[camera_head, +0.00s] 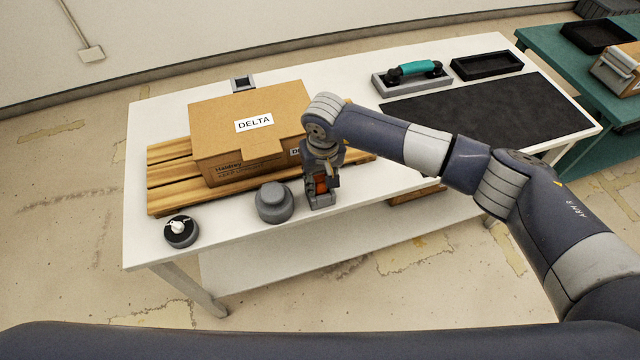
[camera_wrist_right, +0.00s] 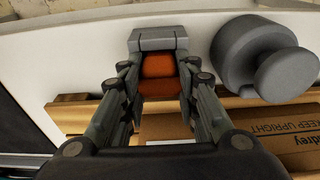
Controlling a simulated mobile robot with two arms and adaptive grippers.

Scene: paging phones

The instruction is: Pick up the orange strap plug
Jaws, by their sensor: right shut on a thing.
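The orange strap plug (camera_wrist_right: 158,66) sits between the fingers of my right gripper (camera_wrist_right: 158,85) in the wrist view. A grey block-like part (camera_wrist_right: 157,39) lies just beyond the plug, at its far end. In the head view the right gripper (camera_head: 321,190) points down at the front edge of the white table, shut on the plug (camera_head: 320,184), of which only a small orange patch shows. I cannot tell whether the plug is clear of the grey part. My left gripper is not in view.
A grey round knob-like object (camera_head: 275,203) stands close left of the gripper. A cardboard box (camera_head: 245,130) labelled DELTA rests on a wooden pallet (camera_head: 165,180) behind. A small dark round item (camera_head: 181,235) is at the left corner. A black mat (camera_head: 490,110) lies right.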

